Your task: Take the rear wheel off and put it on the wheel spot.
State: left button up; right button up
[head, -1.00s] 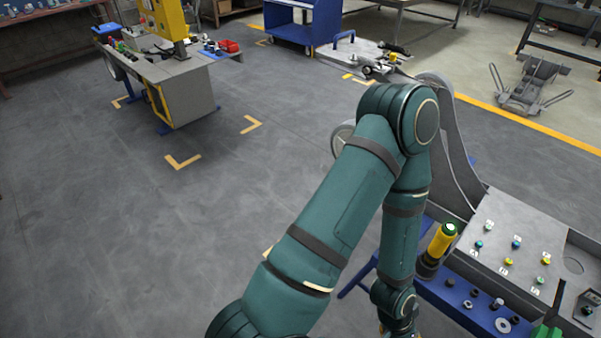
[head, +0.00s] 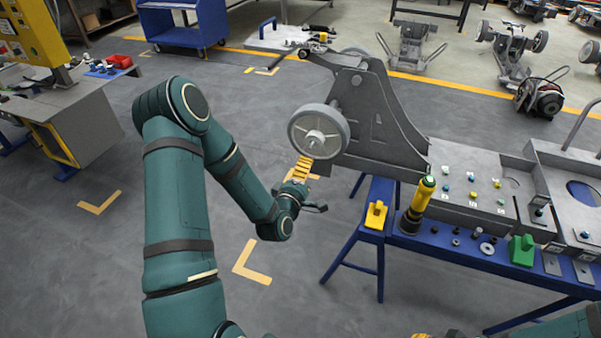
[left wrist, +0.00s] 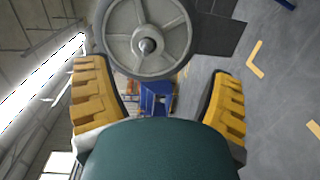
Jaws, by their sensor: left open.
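The rear wheel (head: 337,122), grey with a pale hub, is mounted on the side of the dark grey chassis (head: 385,125). In the left wrist view the wheel (left wrist: 178,45) shows its spokes and a metal axle end at its centre. My left gripper (head: 301,170) is just below the wheel in the head view. In the left wrist view its yellow fingers (left wrist: 155,75) are wide apart with nothing between them, the wheel lying beyond their tips. My right gripper (head: 430,335) barely shows at the bottom edge. I cannot tell which surface is the wheel spot.
A blue bench (head: 455,255) carries a grey panel (head: 470,165) with coloured pegs, a yellow tool (head: 417,205), a yellow block (head: 376,214), a green block (head: 522,250) and small hardware. A blue cart (head: 180,25) stands behind. The floor left of the bench is clear.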

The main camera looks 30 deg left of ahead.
aim_at(312, 143)
pick_arm(q)
jog(key=shift+n+t, duration=0.3)
jog(key=shift+n, duration=0.2)
jog(key=w+a, duration=0.1)
jog(key=w, duration=0.2)
jog(key=w+a, duration=0.2)
jog(key=w, duration=0.1)
jog(key=w+a+r, duration=0.1)
jog(key=w, duration=0.1)
jog(key=shift+w+a, duration=0.15)
jog(key=shift+w, duration=0.25)
jog(key=shift+b+x, duration=0.4)
jog(key=shift+x, duration=0.8)
pick_arm(e)
jog(key=shift+s+a+f, duration=0.15)
jog(key=shift+a+f, duration=0.2)
jog(key=shift+f, duration=0.15)
pick_arm(q)
jog(key=c, duration=1.2)
jog(key=shift+o, duration=1.2)
jog(key=shift+r+y, duration=0.2)
jog(key=shift+y, duration=0.2)
jog(key=shift+c, duration=1.4)
